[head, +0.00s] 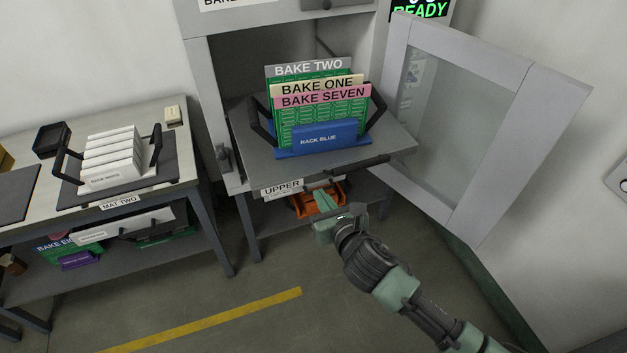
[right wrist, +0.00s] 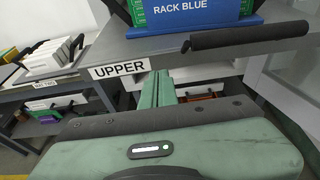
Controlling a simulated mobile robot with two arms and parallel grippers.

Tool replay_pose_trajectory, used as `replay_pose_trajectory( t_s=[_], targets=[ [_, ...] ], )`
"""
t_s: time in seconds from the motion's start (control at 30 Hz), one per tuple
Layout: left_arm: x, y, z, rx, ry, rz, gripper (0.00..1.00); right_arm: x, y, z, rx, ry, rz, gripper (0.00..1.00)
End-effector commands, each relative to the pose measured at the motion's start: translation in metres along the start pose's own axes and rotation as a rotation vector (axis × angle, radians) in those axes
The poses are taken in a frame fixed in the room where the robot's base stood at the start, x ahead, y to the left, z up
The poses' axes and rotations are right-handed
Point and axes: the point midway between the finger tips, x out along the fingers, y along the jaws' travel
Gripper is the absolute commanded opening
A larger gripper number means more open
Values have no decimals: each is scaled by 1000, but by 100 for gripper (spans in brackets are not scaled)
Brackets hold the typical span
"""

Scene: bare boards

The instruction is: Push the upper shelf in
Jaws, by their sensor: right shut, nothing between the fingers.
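The upper shelf (head: 400,146) is a grey slab that sticks out of the open oven cabinet, with a white UPPER label (head: 282,188) on its front edge. A blue rack (head: 320,139) marked RACK BLUE stands on it, holding green boards with BAKE TWO, BAKE ONE and BAKE SEVEN cards. My right gripper (head: 322,200) is shut and empty, just in front of and below the shelf's front edge, right of the label. In the right wrist view its fingers (right wrist: 157,88) point at the shelf front beside the label; contact cannot be told. My left gripper is not in view.
The cabinet door (head: 455,120) stands open to the right. A bench (head: 185,150) at the left carries a white rack on MAT TWO. An orange rack (head: 312,204) sits below the upper shelf. The floor in front has a yellow line (head: 215,318) and is clear.

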Motion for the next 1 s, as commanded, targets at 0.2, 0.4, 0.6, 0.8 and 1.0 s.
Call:
replay_pose_trajectory(
  t_s=[0.2, 0.4, 0.6, 0.8, 1.0],
  targets=[
    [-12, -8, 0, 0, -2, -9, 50, 36, 0, 10, 3, 0, 0, 0],
    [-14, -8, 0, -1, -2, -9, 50, 51, 0, 12, 1, 0, 1, 0],
    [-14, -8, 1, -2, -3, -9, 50, 53, 0, 12, 1, 0, 1, 0],
    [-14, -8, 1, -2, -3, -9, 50, 53, 0, 12, 1, 0, 1, 0],
    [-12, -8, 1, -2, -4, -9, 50, 60, 0, 14, 0, -1, 1, 0]
  ],
)
